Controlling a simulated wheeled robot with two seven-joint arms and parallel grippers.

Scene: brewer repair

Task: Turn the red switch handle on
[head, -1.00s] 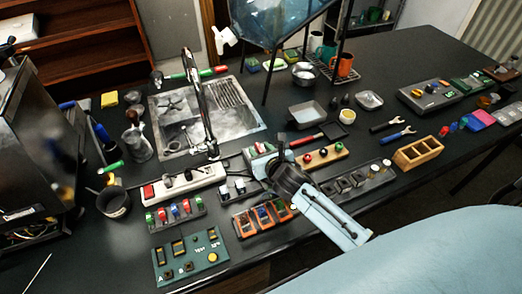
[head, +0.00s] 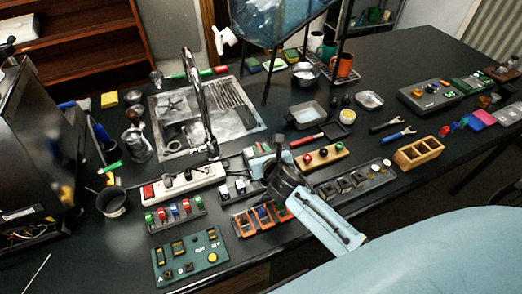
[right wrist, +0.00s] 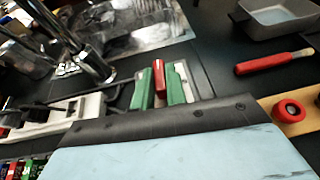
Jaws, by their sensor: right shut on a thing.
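The red switch handle (right wrist: 158,83) stands upright between two green blocks on a pale grey switch base (right wrist: 182,80) in the right wrist view. In the head view the switch unit (head: 260,157) lies just behind the right gripper and is partly hidden by it. My right gripper (head: 268,168) is at the switch and shut on the red handle. Its fingertips are mostly hidden behind its own dark and light-blue body. My left gripper is not in view.
A white power strip (head: 185,182) and a row of coloured switches (head: 175,213) lie to the left. An orange-framed switch block (head: 250,222) lies in front. A wooden button strip (head: 320,157) is to the right. The sink (head: 235,120) and its tall faucet stand behind.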

